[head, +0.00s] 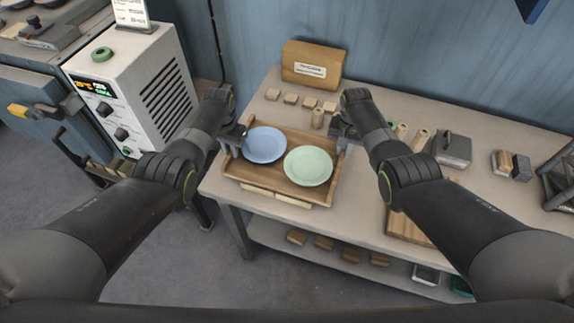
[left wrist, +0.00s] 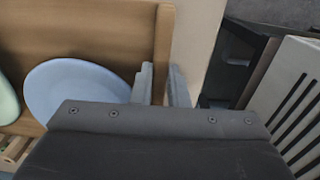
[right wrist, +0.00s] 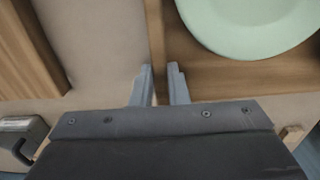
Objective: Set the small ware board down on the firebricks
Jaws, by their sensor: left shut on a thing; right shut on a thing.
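The small ware board (head: 262,183) is a brown wooden tray with raised side walls. A blue plate (head: 265,145) and a pale green plate (head: 308,166) lie on it side by side. My left gripper (head: 234,142) is shut on its left wall, which passes between the fingers in the left wrist view (left wrist: 162,88). My right gripper (head: 343,135) is shut on the opposite wall, also seen in the right wrist view (right wrist: 158,88). Pale blocks (head: 292,200), perhaps firebricks, show just below the board's front edge. Whether the board touches them is hidden.
Several small tan blocks (head: 291,98) line the table behind the board, before a cardboard box (head: 312,65). A white control box (head: 135,90) stands left. A second wooden board (head: 404,228) lies right. A grey metal item (head: 452,150) sits further right.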

